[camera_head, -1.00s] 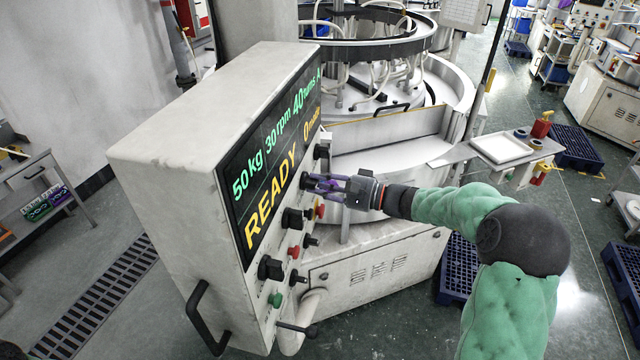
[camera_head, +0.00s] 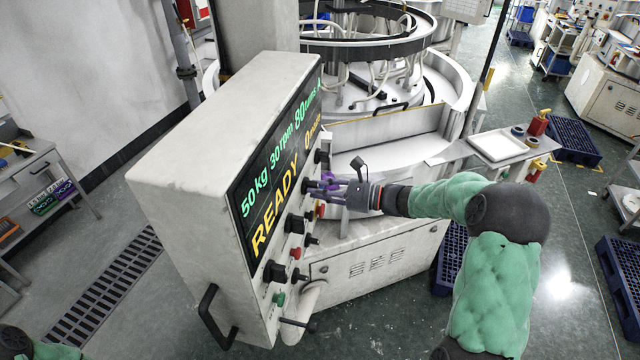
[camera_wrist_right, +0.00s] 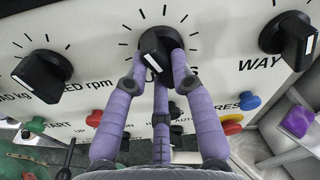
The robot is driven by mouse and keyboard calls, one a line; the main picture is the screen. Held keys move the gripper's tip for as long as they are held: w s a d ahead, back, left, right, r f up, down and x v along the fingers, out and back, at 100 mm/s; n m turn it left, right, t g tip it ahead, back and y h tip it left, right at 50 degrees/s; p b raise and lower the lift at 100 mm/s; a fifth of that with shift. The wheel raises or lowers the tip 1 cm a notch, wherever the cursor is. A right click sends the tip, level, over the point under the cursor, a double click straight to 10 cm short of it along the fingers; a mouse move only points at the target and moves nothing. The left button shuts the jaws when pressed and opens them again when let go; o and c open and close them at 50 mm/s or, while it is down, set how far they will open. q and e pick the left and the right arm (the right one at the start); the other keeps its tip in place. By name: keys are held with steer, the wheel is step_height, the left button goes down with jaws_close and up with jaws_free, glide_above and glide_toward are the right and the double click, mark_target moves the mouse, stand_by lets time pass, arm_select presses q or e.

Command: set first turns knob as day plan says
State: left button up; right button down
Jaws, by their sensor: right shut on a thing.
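The turns knob (camera_wrist_right: 155,42) is black with a white pointer mark, in the middle of a dial scale; its label is mostly hidden behind my fingers. My right gripper (camera_head: 326,185) is shut on this knob, and its purple fingers (camera_wrist_right: 165,85) grip the knob in the wrist view. The display (camera_head: 281,165) on the grey control box reads 50 kg, 30 rpm, 80 turns and READY, with a zero count beside it. My left gripper is out of view; a bit of my left arm shows at the lower left. I cannot make out a day plan.
A speed knob (camera_wrist_right: 42,76) is left of the held knob and a way knob (camera_wrist_right: 290,42) right. Coloured buttons, including a red one (camera_wrist_right: 232,128), sit below. The control box (camera_head: 200,150) has a black handle (camera_head: 212,318). The lapping machine (camera_head: 375,255) stands behind.

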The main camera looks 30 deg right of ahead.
steer(key=shift+m+p, duration=0.65)
steer(key=shift+m, duration=0.15)
steer(key=c, duration=1)
jaws_free()
steer(key=shift+c, duration=0.2)
steer(key=v, duration=1.2)
